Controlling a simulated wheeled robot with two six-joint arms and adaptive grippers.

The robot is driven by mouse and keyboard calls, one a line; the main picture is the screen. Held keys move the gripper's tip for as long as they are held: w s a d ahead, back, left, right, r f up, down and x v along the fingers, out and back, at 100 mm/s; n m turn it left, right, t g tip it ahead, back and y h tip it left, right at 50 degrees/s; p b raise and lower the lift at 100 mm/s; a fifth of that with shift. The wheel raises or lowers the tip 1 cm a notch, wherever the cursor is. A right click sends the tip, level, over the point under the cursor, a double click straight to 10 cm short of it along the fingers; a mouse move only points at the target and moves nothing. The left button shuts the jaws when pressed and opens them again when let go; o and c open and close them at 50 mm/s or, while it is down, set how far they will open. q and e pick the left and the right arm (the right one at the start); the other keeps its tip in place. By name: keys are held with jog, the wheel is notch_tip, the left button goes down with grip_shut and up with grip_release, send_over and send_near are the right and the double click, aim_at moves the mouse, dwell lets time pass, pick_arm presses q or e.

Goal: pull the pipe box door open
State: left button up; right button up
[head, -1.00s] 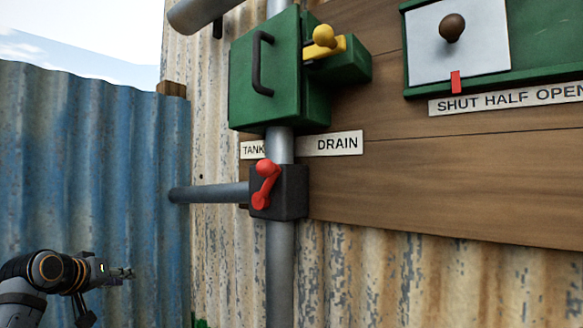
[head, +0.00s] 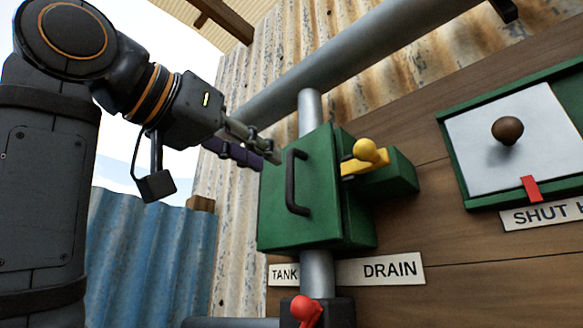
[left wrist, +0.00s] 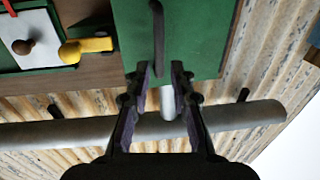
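The green pipe box (head: 355,215) hangs on a vertical grey pipe. A yellow latch with a round knob (head: 370,152) sits at the box's right side. My left gripper (head: 268,160) is by the door's upper left, near the handle's top. In the left wrist view, its two fingers (left wrist: 161,72) are open. The black handle (left wrist: 158,30) appears between and beyond the fingertips there; I cannot tell whether they touch it. My right gripper is not in view.
A red lever (head: 306,311) is on the pipe below the TANK and DRAIN labels (head: 390,269). A thick grey pipe (head: 350,58) slants above the box. A grey panel with a brown knob (head: 507,130) is at the right. Blue corrugated metal stands at the left.

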aim_at(287, 171)
pick_arm(q)
jog(key=p+x, duration=0.2)
jog(key=x, duration=0.5)
jog(key=shift+s+d+r, duration=0.1)
jog(key=shift+w+d, duration=0.1)
jog(key=shift+w, duration=0.25)
grip_shut()
